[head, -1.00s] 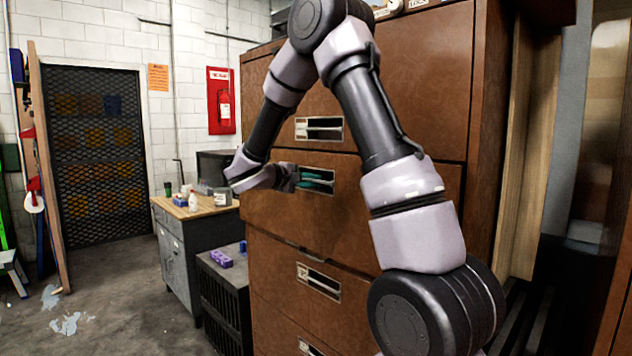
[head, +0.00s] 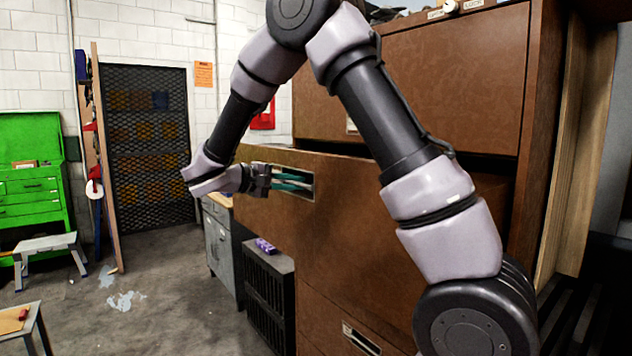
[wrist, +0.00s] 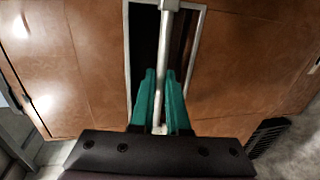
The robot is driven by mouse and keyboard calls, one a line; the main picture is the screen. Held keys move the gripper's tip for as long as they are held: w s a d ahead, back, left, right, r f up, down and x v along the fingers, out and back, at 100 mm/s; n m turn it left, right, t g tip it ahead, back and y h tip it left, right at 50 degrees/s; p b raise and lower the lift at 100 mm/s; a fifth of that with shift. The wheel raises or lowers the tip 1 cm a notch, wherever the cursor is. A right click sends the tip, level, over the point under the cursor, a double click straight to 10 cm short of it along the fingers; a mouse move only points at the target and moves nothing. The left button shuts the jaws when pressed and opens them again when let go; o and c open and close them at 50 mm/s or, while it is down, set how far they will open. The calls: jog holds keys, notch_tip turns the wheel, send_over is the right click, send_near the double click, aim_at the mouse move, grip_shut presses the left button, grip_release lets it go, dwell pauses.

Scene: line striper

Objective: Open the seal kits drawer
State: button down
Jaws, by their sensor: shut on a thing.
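The brown drawer (head: 340,215) stands pulled out from the cabinet in the head view, with a dark gap behind its front. Any label on it is not readable. Its handle is a pale bar across a recessed framed slot, and the bar (wrist: 169,40) shows in the wrist view. My gripper (head: 297,183) is at this slot in the head view. In the wrist view its teal fingers (wrist: 160,76) are shut on the bar, one on each side. The drawer's inside is hidden.
The closed drawer above (head: 455,85) is part of the same cabinet, and another drawer handle (head: 361,338) sits below. A dark vented unit (head: 268,290) and a grey workbench (head: 219,255) stand left of the cabinet. Open floor (head: 165,325) lies further left.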

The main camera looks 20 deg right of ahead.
jog(key=shift+f+v, duration=0.2)
jog(key=shift+v, duration=0.9)
jog(key=shift+f+v, duration=0.2)
jog(key=shift+v, duration=0.9)
jog(key=shift+s, duration=0.1)
jog(key=c, duration=1.2)
grip_release()
jog(key=shift+a, duration=0.1)
jog(key=v, duration=1)
jog(key=shift+a, duration=0.3)
jog(key=shift+s, duration=0.1)
